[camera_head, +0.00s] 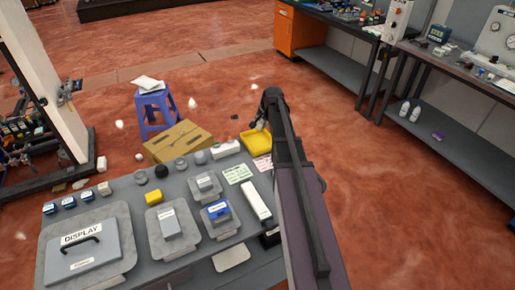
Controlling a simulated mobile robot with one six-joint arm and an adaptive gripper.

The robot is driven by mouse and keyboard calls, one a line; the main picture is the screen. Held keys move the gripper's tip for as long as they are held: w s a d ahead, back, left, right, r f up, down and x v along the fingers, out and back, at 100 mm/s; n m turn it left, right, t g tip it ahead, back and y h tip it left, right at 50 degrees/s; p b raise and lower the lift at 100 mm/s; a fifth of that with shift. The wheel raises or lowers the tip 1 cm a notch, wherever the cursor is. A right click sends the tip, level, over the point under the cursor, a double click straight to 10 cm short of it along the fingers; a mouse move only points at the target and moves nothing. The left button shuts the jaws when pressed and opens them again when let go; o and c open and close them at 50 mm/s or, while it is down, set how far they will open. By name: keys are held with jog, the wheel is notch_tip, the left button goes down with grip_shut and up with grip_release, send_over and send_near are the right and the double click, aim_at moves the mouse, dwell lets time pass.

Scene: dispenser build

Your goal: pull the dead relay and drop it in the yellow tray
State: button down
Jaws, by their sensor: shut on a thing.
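The yellow tray (255,142) is at the far right corner of the grey bench, just past the pink and green notes. My gripper (261,125) is over the tray's right side, at the end of my dark arm. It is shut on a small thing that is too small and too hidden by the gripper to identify. I cannot tell whether it is the dead relay. A blue-topped module (217,211) sits on a grey plate at the bench middle. Several small blue blocks (68,201) stand along the bench's left edge.
A display panel (80,255) with a black handle and a grey module (170,224) are on the bench (120,195). A cardboard box (178,143) and a purple stool (156,110) are behind it. My arm covers the bench's right side. Open red floor lies beyond.

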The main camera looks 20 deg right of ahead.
jog(key=shift+w+d+f+b, duration=0.1)
jog(key=shift+w+f+b, duration=0.1)
jog(key=shift+f+b, duration=1.1)
jog(key=shift+f+p, duration=0.25)
jog(key=shift+p, duration=0.05)
jog(key=shift+f, duration=0.2)
jog(key=shift+f+b, duration=2.8)
jog(key=shift+b, duration=0.25)
jog(key=shift+c, duration=1.1)
grip_release()
jog(key=shift+r, duration=0.15)
